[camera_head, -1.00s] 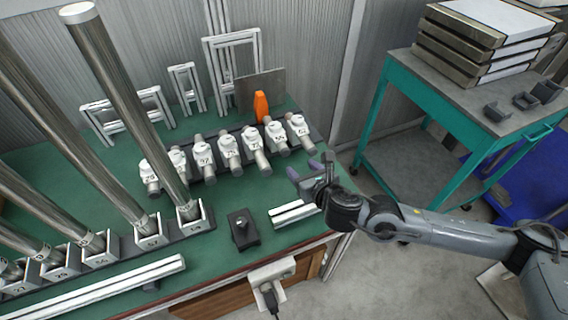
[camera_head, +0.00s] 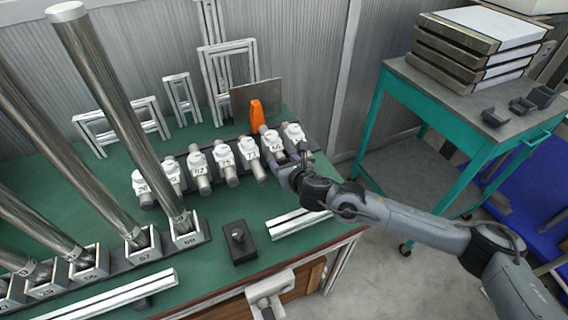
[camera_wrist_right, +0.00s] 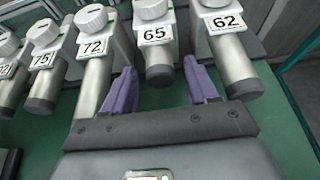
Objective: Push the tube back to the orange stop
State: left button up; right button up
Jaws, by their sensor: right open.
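The orange stop (camera_head: 257,113) stands upright at the back of the green bench, behind the row of short metal tubes in white numbered clamps. The tube in clamp 65 (camera_wrist_right: 158,75) shows its dark front end in the right wrist view, and its clamp (camera_head: 269,137) shows in the head view. My right gripper (camera_head: 287,164) is in front of the row's right end. In the right wrist view its purple fingers (camera_wrist_right: 160,68) are open, one on each side of tube 65's front end. I cannot tell whether they touch it. My left gripper is out of view.
Tube 62 (camera_wrist_right: 235,65) and tube 72 (camera_wrist_right: 92,85) flank the fingers closely. Tall steel tubes (camera_head: 120,115) lean in sockets at left. A black block (camera_head: 240,245) and a pale rail (camera_head: 298,222) lie in front. A teal cart (camera_head: 375,125) stands at right.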

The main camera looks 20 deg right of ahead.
grip_shut()
dwell(0.4)
